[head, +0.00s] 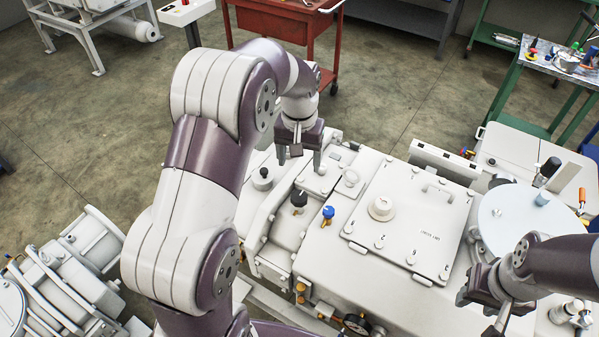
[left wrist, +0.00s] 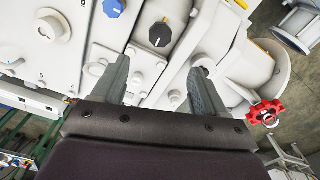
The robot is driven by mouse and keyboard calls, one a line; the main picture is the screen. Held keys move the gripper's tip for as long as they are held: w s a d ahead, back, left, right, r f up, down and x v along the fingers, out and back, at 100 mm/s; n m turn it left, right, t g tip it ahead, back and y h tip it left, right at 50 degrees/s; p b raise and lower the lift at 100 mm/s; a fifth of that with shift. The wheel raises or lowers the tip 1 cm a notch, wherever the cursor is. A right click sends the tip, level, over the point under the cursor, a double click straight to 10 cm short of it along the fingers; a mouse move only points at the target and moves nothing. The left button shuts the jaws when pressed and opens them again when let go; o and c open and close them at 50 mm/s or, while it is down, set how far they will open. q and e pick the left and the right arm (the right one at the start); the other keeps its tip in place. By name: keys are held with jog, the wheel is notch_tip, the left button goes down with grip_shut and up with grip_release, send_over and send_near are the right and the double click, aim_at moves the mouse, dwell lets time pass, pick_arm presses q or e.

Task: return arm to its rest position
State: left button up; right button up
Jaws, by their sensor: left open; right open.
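My left gripper (head: 300,157) is above the back left part of the white vacuum machine (head: 330,240) in the head view, fingers pointing down. In the left wrist view its two fingers (left wrist: 160,95) are apart with nothing between them. A black knob (left wrist: 160,34) and a blue knob (left wrist: 113,7) lie beyond the fingertips; the head view also shows the black knob (head: 299,198) and the blue knob (head: 328,212). My right gripper (head: 490,305) is at the lower right, over the machine's right end near a round pale plate (head: 520,222). Its fingers are partly hidden by its wrist.
A red handwheel (left wrist: 265,113) is right of the fingers in the left wrist view. A red tool cart (head: 275,25) stands behind the machine. A green-legged workbench (head: 560,65) is at the back right. Open floor (head: 85,130) lies to the left.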

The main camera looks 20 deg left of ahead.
pick_arm(q)
jog(key=shift+w+r, duration=0.1)
dwell(0.4)
jog(key=s+d+f+m, duration=0.1)
jog(key=s+d, duration=0.1)
jog(key=s, duration=0.6)
jog(key=s+d+f+m+t, duration=0.1)
jog(key=s+d, duration=0.1)
jog(key=s, duration=0.7)
jog(key=shift+d, duration=0.2)
jog(key=shift+s, duration=0.1)
jog(key=shift+s, duration=0.1)
